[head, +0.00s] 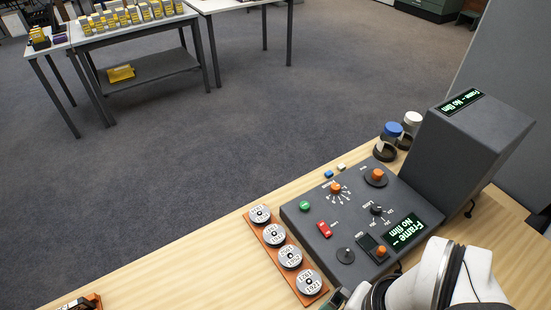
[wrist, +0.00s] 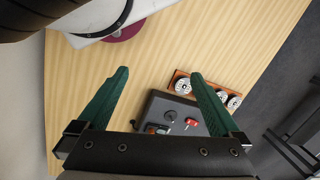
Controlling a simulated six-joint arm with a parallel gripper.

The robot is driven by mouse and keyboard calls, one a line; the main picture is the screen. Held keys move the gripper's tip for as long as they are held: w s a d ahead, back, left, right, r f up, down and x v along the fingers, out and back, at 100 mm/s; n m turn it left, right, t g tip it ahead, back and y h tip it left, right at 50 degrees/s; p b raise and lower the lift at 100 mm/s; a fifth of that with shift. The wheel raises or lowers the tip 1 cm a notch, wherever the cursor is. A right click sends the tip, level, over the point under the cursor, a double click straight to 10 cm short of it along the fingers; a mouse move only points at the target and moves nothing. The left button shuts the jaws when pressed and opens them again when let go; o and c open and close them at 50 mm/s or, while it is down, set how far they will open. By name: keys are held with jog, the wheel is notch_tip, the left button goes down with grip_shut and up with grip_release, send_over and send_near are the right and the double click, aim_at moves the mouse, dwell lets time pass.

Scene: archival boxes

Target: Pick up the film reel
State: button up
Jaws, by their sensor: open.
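Several silver film reels with white labels sit in a row on an orange-brown rack in the head view; the nearest reel (head: 309,282) is at the lower end, the farthest reel (head: 260,214) at the upper end. The rack (head: 251,228) lies along the left side of the dark console. In the wrist view, a reel (wrist: 183,86) lies on the rack just left of my right green finger's tip, and others lie to its right. My gripper (wrist: 159,73) is open and empty, its two green fingers wide apart above the table. Part of the rack is hidden behind the right finger.
The dark console (head: 325,205) with knobs, buttons and a "No film" display stands right of the rack. Bare wood (head: 215,270) lies left of the rack.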

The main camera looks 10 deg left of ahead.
jog(key=w+a+r+m, duration=0.2)
jog(key=w+r, duration=0.1)
jog(key=w, duration=0.6)
jog(key=m+h, duration=0.2)
jog(key=m, duration=0.5)
send_over(258, 211)
jog(key=s, duration=0.1)
notch_tip(258, 211, down, 9)
notch_tip(258, 211, down, 15)
jog(key=shift+w+d+r, duration=0.1)
jog(key=shift+r, duration=0.05)
jog(key=c, duration=1.4)
jog(key=shift+o, duration=0.2)
jog(key=shift+r, duration=0.1)
